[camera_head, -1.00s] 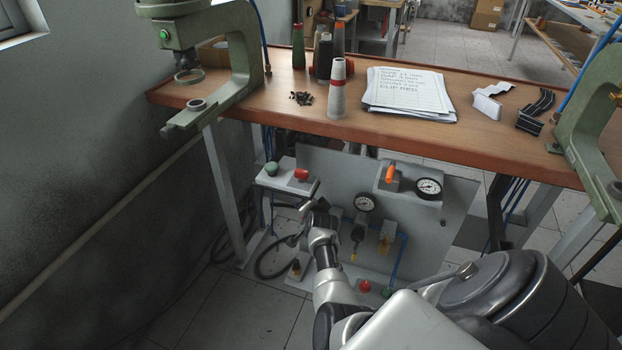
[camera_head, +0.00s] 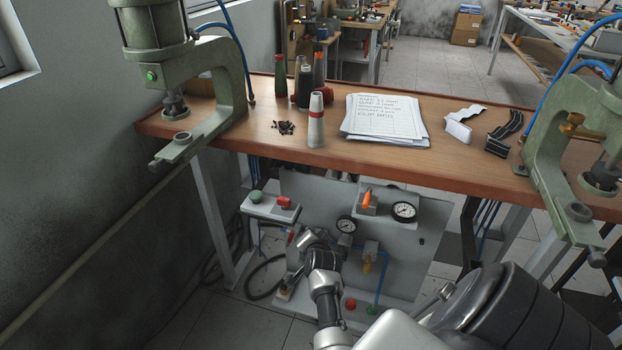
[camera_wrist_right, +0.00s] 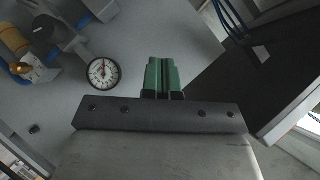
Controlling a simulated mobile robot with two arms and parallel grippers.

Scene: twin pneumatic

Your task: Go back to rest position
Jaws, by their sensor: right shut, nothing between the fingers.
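My right arm (camera_head: 325,285) reaches from the lower right toward the panel under the bench in the head view. Its gripper end cannot be made out clearly there against the panel. In the right wrist view my right gripper (camera_wrist_right: 163,75) shows two green fingers pressed together, with nothing between them. The grey panel (camera_wrist_right: 150,25) lies beyond the fingers, with a round gauge (camera_wrist_right: 103,72) to their left. My left gripper is in neither view.
The panel (camera_head: 318,190) carries gauges (camera_head: 404,211), an orange-handled valve (camera_head: 367,197) and a red knob (camera_head: 283,202). Hoses hang at its left. Above is a wooden bench (camera_head: 240,135) with two green presses (camera_head: 160,50) (camera_head: 570,120), bottles and papers (camera_head: 385,118). A table leg (camera_head: 216,215) stands at left.

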